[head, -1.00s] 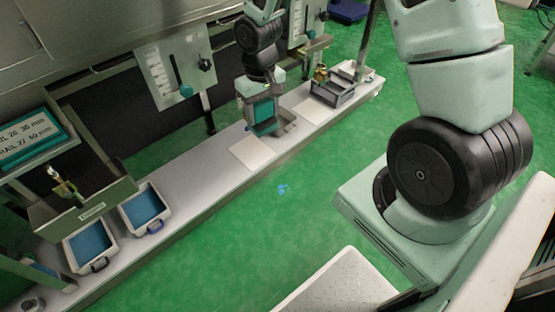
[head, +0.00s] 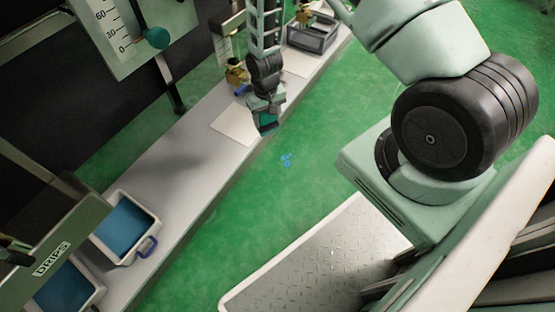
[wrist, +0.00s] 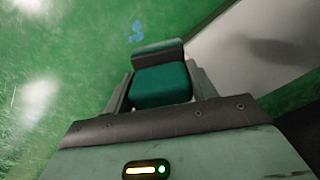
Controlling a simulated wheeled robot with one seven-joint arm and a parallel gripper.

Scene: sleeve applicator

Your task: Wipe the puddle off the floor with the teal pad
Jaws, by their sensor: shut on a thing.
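The puddle (head: 286,160) is a small blue patch on the green floor, just right of the long pale bench. It also shows in the wrist view (wrist: 137,32), beyond the pad. The teal pad (head: 268,122) is held in my gripper (head: 266,106), near the bench's floor-side edge. In the wrist view the pad (wrist: 160,86) sits between the two fingers, with a grey-brown strip along its far edge. The pad and the puddle look apart, with green floor between them. How high the pad is above the floor I cannot tell.
The pale bench (head: 172,195) runs diagonally along the left, with a white sheet (head: 237,126), blue-lined trays (head: 125,226) and a grey bin (head: 313,36) on it. A panel marked DRIPS (head: 52,258) stands lower left. Green floor (head: 265,215) around the puddle is clear.

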